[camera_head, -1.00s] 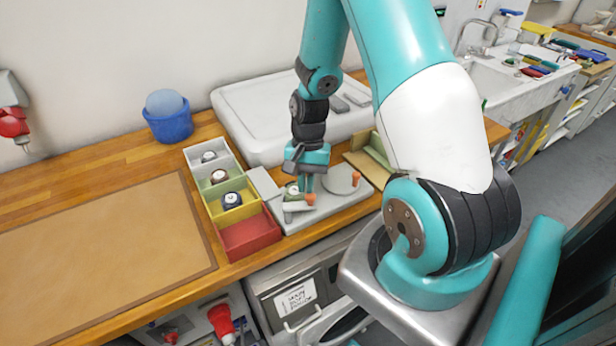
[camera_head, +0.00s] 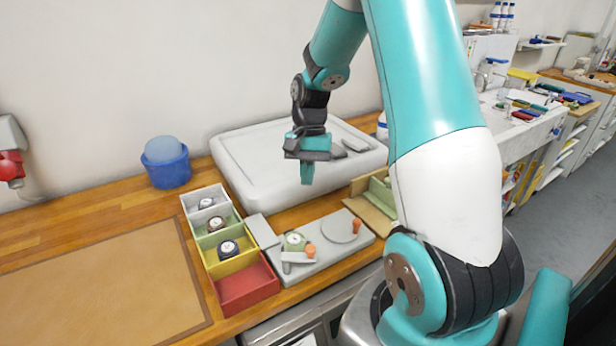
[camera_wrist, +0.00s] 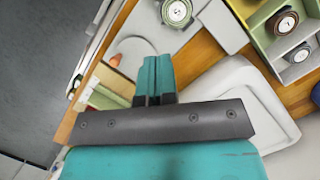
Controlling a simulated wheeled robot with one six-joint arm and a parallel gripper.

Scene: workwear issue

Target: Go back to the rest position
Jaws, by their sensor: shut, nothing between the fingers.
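My gripper (camera_head: 306,178) hangs fingers down above the workbench, in front of the large white tray-like slab. It is shut and empty. Its teal fingers also show pressed together in the wrist view (camera_wrist: 155,62). Below it, apart from it, is a grey fixture plate (camera_head: 322,246) with a round disc, orange knobs and a green-rimmed dial (camera_head: 294,241). The dial also shows in the wrist view (camera_wrist: 177,11).
A row of coloured compartments stands left of the fixture, its red one (camera_head: 246,285) empty and others holding round dials (camera_head: 229,248). A blue tub (camera_head: 166,166) stands behind. A brown mat (camera_head: 95,290) lies bare at left. The white slab (camera_head: 245,165) is close behind my gripper.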

